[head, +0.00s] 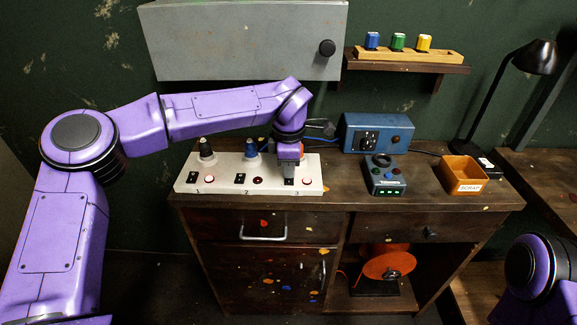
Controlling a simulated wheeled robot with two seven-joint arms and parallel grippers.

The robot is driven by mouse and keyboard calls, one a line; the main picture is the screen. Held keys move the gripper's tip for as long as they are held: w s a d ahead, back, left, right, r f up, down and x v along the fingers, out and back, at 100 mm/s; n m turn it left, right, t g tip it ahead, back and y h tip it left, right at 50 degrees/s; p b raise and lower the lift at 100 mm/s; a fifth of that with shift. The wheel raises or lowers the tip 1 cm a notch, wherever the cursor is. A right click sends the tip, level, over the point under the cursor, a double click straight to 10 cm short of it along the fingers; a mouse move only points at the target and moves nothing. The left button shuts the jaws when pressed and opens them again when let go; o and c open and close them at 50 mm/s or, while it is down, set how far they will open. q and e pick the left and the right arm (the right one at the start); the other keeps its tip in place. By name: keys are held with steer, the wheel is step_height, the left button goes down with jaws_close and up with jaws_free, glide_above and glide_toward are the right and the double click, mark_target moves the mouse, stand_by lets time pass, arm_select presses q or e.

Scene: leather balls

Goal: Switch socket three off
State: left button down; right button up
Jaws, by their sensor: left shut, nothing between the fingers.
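The white socket strip (222,174) lies on the workbench, with positions marked 1, 2 and 3. Socket three is at its right end, with a black rocker switch (289,182) and a round red light (307,181) beside it. That light looks bright, like the one at socket one; the light at socket two is darker. My left gripper (289,171) points down, shut and empty, just above and behind switch three. I cannot tell whether it touches the switch. It hides much of socket three. My right arm shows at the lower right; its gripper is out of view.
A black plug (206,148) is at socket one and a blue plug (251,148) at socket two. A blue box (377,133), a small device with green lights (384,178) and an orange scrap bin (462,174) stand to the right. A grey cabinet (245,42) hangs above.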

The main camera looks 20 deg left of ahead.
arm_select(q)
steer(key=shift+s+d+f, duration=0.2)
steer(key=shift+s, duration=0.5)
step_height(320, 180, up, 6)
steer(key=p, duration=0.6)
steer(key=shift+s+f, duration=0.15)
steer(key=shift+s+r+b, duration=0.2)
steer(key=shift+r+b, duration=0.15)
steer(key=shift+b, duration=0.5)
step_height(320, 180, up, 7)
glide_above(289, 182)
steer(key=s, duration=0.1)
steer(key=shift+s+d+r, duration=0.15)
steer(key=shift+r, duration=0.25)
